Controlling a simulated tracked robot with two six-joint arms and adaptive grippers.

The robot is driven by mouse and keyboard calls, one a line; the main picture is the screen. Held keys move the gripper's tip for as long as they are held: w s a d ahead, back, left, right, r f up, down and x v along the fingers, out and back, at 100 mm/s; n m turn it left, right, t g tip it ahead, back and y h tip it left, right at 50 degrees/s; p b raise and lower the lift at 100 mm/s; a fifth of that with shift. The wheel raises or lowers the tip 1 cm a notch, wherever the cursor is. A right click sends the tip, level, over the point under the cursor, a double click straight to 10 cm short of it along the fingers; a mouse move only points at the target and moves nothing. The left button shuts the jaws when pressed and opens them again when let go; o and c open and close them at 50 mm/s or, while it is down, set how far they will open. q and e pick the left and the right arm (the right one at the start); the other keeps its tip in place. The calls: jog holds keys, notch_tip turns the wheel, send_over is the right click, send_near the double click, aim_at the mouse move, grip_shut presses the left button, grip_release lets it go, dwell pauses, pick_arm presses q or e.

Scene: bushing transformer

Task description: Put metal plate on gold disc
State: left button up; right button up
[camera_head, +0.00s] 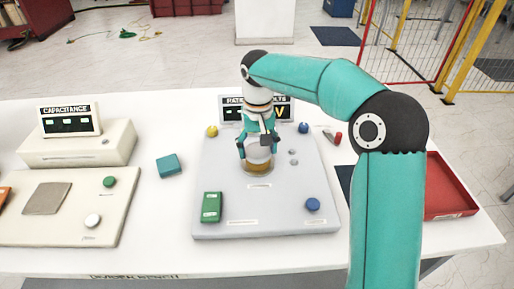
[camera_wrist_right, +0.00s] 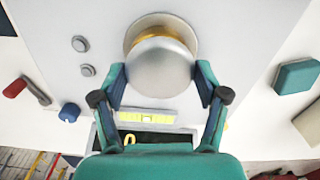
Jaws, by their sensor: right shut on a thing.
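My right gripper (camera_head: 257,150) points down over the grey panel and is shut on the metal plate. The plate (camera_wrist_right: 160,68) is a round silver piece between the two fingers in the right wrist view. The gold disc (camera_head: 257,168) is on the grey panel directly below the gripper, mostly hidden by the plate and fingers. In the wrist view a gold rim (camera_wrist_right: 146,33) shows just past the plate's edge, inside a pale ring. I cannot tell whether plate and disc touch. My left gripper is not in view.
The grey panel (camera_head: 215,180) carries a green switch (camera_head: 211,207), a blue knob (camera_head: 312,205) and a yellow knob (camera_head: 212,131). A display stands behind it. A teal block (camera_head: 168,165) lies to the left, and a red tray (camera_head: 452,185) is at the right.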

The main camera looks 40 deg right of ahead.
aim_at(258, 151)
jog(key=shift+f, duration=0.1)
jog(key=o, duration=1.3)
notch_tip(258, 151, up, 12)
jog(key=p, duration=0.1)
jog(key=shift+p, duration=0.35)
